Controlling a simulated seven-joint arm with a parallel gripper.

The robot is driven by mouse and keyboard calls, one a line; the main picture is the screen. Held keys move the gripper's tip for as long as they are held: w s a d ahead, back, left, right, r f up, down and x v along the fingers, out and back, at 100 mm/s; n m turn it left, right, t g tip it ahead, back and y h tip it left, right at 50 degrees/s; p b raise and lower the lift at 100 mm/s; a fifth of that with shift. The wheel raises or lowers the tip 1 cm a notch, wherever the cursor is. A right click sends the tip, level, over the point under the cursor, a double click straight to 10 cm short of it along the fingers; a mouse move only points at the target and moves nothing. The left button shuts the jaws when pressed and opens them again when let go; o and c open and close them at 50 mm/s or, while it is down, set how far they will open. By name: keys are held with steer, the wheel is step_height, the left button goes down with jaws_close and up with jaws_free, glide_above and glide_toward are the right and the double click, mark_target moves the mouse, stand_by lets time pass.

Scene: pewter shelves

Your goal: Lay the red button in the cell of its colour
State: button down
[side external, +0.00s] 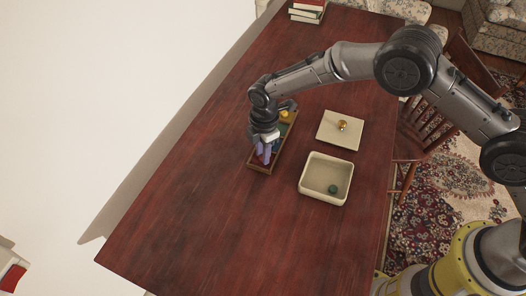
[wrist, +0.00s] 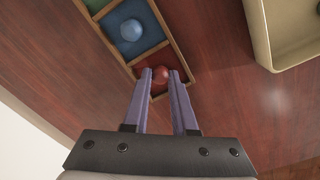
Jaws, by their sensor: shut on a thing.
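The red button (wrist: 160,75) is between the fingertips of my gripper (wrist: 160,82) in the wrist view. My gripper is shut on it, over the red cell (wrist: 172,62) at the end of the wooden sectioned tray (wrist: 183,64). I cannot tell whether the button touches the cell floor. A blue button (wrist: 131,30) lies in the blue cell next to it. In the side view my gripper (side external: 263,158) is at the near end of the tray (side external: 270,166) and hides the red button.
A cream square bin (side external: 311,194) with a dark green button (side external: 333,189) stands right of the tray. A cream plate (side external: 338,142) holds an orange-gold item (side external: 342,125). Books (side external: 307,11) lie at the far end. The near tabletop is clear.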

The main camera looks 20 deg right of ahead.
steer(key=shift+f, duration=0.15)
steer(key=c, duration=1)
jaws_free()
step_height(320, 180, up, 12)
steer(key=shift+s+r, duration=0.2)
steer(key=shift+s, duration=0.05)
